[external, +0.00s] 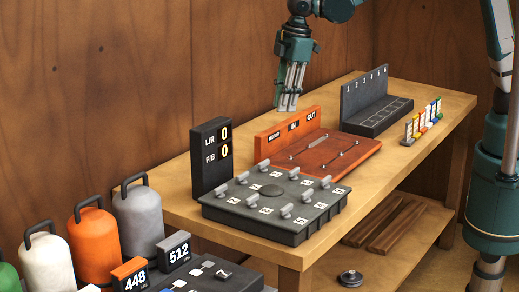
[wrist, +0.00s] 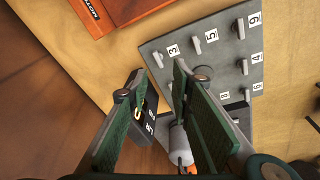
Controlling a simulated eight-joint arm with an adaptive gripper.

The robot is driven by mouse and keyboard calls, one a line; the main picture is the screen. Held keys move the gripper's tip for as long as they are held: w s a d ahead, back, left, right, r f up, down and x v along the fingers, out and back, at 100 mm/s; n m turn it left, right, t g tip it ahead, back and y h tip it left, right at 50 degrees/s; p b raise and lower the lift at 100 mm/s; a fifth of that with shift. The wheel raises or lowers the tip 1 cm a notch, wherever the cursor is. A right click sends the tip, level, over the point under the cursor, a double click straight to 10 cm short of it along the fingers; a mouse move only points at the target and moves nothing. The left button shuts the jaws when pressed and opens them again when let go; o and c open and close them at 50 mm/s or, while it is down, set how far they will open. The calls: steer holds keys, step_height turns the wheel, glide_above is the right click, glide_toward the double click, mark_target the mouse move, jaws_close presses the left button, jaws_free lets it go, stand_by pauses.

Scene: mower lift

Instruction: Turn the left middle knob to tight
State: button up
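The dark grey knob panel (external: 262,226) lies on the bench near its front end, with small grey lever knobs and white number labels on top and a round disc (external: 271,190) in its middle. It also shows in the wrist view (wrist: 222,68), with knobs beside labels 3 (wrist: 157,58), 5 (wrist: 196,45) and 9 (wrist: 240,28). I cannot tell which knob the task means by left middle. My gripper (external: 288,107) hangs high above the bench, behind the panel, touching nothing. In the wrist view its fingers (wrist: 158,80) are apart and empty, hiding part of the panel.
A black display (external: 211,157) reading L/R 0 and F/B 0 stands upright beside the panel. An orange tray (external: 345,160) and a dark numbered rack (external: 365,100) lie farther along the bench. Gas canisters (external: 95,240) stand at the lower left.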

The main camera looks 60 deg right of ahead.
steer(key=s+a+f+n+g+p, duration=0.1)
steer(key=a+f, duration=0.1)
steer(key=a, duration=0.5)
steer(key=s+a+f+n+p, duration=0.1)
steer(key=a+f+n+p, duration=0.1)
steer(key=a, duration=0.4)
steer(key=n+h+p, duration=0.1)
steer(key=n+p, duration=0.1)
glide_above(256, 194)
steer(key=shift+g, duration=0.3)
step_height(256, 194, down, 6)
steer(key=shift+r, duration=0.1)
steer(key=shift+a, duration=0.1)
steer(key=shift+f, duration=0.25)
steer(key=shift+f, duration=3.75)
steer(key=shift+c, duration=0.4)
jaws_close()
